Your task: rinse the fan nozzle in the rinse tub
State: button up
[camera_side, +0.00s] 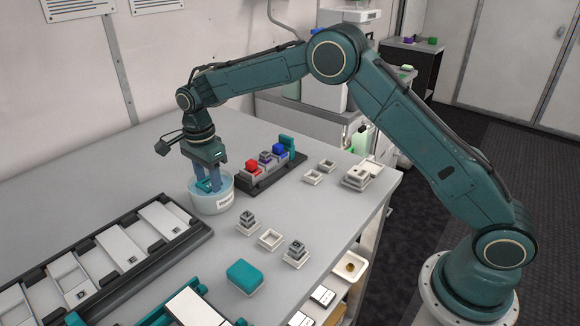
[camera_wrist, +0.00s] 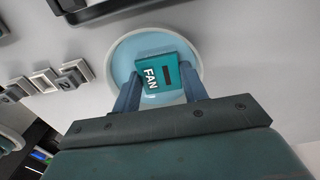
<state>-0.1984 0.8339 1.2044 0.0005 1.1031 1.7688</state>
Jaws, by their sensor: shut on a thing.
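The fan nozzle is a teal block marked "FAN" (camera_wrist: 155,76) in the wrist view, with a dark slot beside the lettering. My gripper (camera_wrist: 160,90) is shut on it, one blue finger on each side. The rinse tub is a round white-rimmed tub (camera_wrist: 122,50) with light blue inside, and the nozzle is over or within its opening. In the side view the tub (camera_side: 212,205) stands on the grey table, and my gripper (camera_side: 207,186) points down into it with the teal nozzle (camera_side: 204,186) at the rim. How deep the nozzle sits is hard to tell.
A dark rack with red, blue and grey blocks (camera_side: 265,166) stands just right of the tub. A long dark tray of white plates (camera_side: 120,248) lies at front left. Small white holders (camera_side: 270,239) and a teal sponge-like block (camera_side: 245,276) lie in front. The table behind left is clear.

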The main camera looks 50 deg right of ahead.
jog(key=shift+s, duration=0.75)
dwell(0.8)
jog(key=shift+w, duration=0.8)
dwell(0.6)
jog(key=shift+s, duration=0.4)
dwell(0.6)
jog(key=shift+r, duration=0.15)
dwell(0.4)
notch_tip(320, 180, up, 9)
dwell(1.1)
dwell(0.5)
